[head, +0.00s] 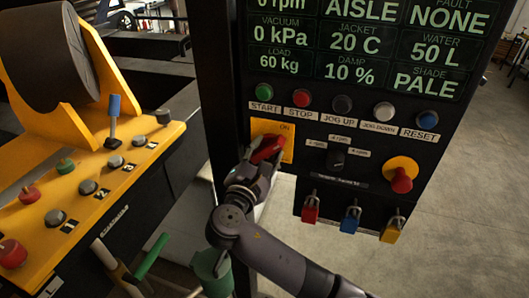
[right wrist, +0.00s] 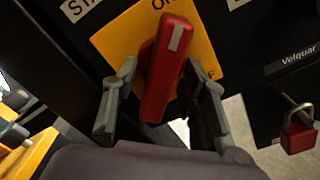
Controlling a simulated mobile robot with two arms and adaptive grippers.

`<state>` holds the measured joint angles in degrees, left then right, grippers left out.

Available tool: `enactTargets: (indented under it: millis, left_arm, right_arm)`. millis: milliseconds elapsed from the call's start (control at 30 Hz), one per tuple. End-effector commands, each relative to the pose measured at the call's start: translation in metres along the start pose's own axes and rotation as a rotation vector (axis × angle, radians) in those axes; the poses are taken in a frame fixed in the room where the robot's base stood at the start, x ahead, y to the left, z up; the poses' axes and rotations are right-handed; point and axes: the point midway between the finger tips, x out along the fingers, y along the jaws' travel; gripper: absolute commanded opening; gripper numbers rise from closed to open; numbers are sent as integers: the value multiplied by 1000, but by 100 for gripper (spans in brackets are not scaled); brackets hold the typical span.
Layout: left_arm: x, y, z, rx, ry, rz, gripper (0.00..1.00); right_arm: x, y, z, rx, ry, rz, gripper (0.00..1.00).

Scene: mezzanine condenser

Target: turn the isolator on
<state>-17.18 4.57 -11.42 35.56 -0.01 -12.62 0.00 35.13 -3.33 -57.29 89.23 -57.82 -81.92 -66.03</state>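The isolator has a red handle (head: 267,149) on a yellow plate (head: 288,152) marked ON at the top, low on the left of the black panel. In the right wrist view the red handle (right wrist: 165,72) stands near upright, leaning a little right at its top, with a white mark at its upper end. The yellow plate (right wrist: 118,38) is partly hidden behind it. My right gripper (head: 257,166) is at the handle. In the right wrist view its two fingers (right wrist: 160,88) stand on either side of the handle, apart, with small gaps visible. My left gripper is not in view.
Above are push buttons, including a green START button (head: 264,90), and a readout screen (head: 362,40). To the right are a rotary selector (head: 336,158), a red emergency knob (head: 401,178) and hanging padlocks (head: 350,219). A yellow console (head: 90,185) with several knobs stands left.

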Motion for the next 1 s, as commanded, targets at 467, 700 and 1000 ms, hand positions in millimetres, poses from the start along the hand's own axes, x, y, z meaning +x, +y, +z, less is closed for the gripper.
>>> enactTargets:
  millis: [467,700,1000]
  left_arm:
    - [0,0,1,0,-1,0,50]
    - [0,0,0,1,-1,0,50]
    - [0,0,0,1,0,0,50]
  right_arm:
    - [-63,0,-1,2,5,0,40]
    - [-105,0,-1,1,3,-1,40]
    - [-120,0,0,0,0,0,40]
